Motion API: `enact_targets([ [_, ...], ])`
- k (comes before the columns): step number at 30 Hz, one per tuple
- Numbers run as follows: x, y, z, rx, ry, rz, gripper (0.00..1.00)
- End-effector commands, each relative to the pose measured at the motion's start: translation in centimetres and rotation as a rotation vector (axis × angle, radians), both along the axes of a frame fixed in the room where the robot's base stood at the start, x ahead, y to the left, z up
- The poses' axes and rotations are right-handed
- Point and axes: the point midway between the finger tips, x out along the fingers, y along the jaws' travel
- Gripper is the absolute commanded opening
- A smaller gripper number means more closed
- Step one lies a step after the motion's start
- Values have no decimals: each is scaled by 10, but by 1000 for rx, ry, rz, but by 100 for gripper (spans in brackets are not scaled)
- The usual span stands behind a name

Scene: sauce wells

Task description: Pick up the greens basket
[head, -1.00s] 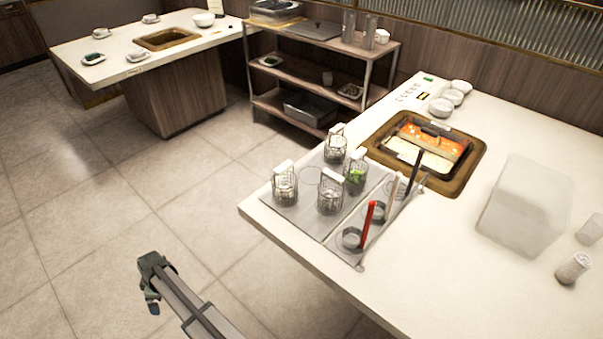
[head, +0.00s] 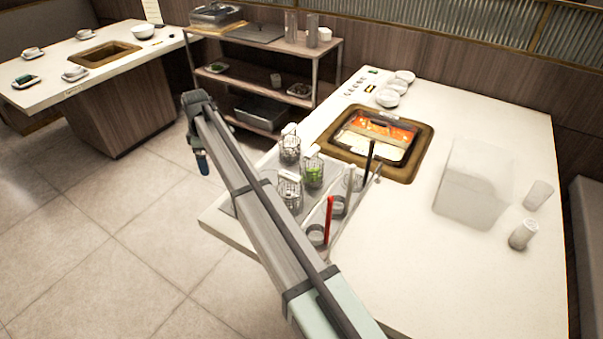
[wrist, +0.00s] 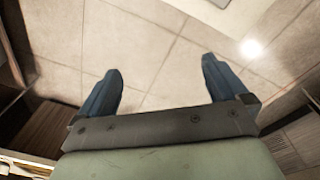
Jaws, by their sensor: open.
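The greens basket (head: 313,172) is a small wire basket with green leaves inside and a white handle top. It stands upright on the grey tray (head: 272,157) at the near left of the white table. My gripper (head: 203,168) is in the air left of the baskets, apart from them, and its fingers are partly hidden in the head view. In the wrist view my gripper (wrist: 160,88) shows two blue fingers spread wide with only floor tiles between them. My arm covers part of the tray.
Other wire baskets (head: 290,148) (head: 291,190) stand beside the greens basket. A red-handled ladle (head: 329,220) and dark ladle (head: 369,160) stand to its right. A soup pot (head: 378,137) is sunk in the table behind. A shelf cart (head: 330,75) stands beyond.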

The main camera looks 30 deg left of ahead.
Motion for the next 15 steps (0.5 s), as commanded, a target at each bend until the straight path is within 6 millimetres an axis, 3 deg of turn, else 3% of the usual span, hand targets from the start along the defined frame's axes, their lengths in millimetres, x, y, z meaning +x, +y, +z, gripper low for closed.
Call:
enact_targets([
  [1,26,-24,14,-5,-1,-49,100],
  [6,95,-97,50,-28,3,-214,100],
  [12,155,-187,83,-51,16,-411,100],
  [15,175,-223,94,-60,23,-491,100],
])
